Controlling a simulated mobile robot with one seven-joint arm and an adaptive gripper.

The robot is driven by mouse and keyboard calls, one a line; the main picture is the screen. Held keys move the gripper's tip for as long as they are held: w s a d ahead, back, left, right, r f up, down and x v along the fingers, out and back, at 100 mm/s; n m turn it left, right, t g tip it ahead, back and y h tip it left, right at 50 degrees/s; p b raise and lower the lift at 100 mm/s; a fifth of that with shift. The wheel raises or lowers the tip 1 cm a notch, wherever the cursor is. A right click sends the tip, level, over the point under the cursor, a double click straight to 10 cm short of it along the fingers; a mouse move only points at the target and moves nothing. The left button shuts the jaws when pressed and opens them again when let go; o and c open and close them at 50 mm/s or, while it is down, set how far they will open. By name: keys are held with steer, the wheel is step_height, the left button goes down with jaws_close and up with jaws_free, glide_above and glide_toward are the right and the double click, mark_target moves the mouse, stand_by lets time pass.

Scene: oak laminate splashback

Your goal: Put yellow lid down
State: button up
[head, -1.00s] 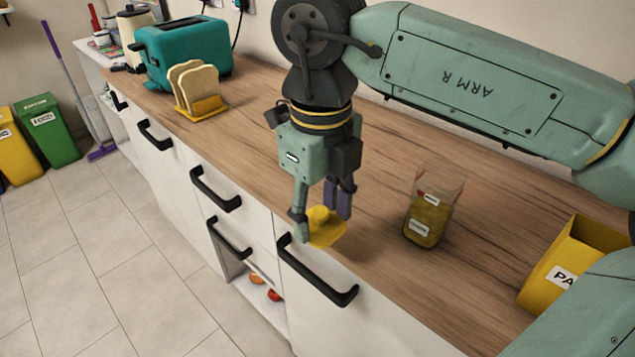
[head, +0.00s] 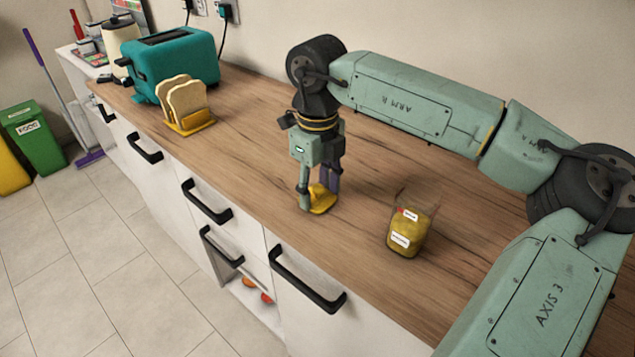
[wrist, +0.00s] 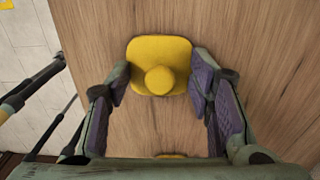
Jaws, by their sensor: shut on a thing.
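The yellow lid (head: 322,204) is a rounded square with a round knob in its middle. It is at or just above the wooden counter near the front edge; I cannot tell if it touches. My gripper (head: 318,192) points down and is shut on the lid. In the wrist view the lid (wrist: 146,50) lies level between the two purple-padded fingers, one at each side. A clear container (head: 409,230) with yellowish contents and labels stands upright to the right of the lid, with no lid on it.
A teal toaster (head: 172,62) and a yellow rack (head: 190,124) holding bread slices stand at the far left of the counter (head: 262,125). Drawers with black handles (head: 307,280) run along the front. The counter between rack and gripper is clear.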

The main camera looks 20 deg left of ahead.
mark_target(317, 187)
steer(key=shift+f+b, duration=0.25)
steer(key=shift+b, duration=0.05)
steer(key=o, duration=0.9)
steer(key=shift+r, duration=0.1)
step_height(317, 187, up, 12)
steer(key=shift+r+b, duration=0.2)
steer(key=shift+b, duration=0.2)
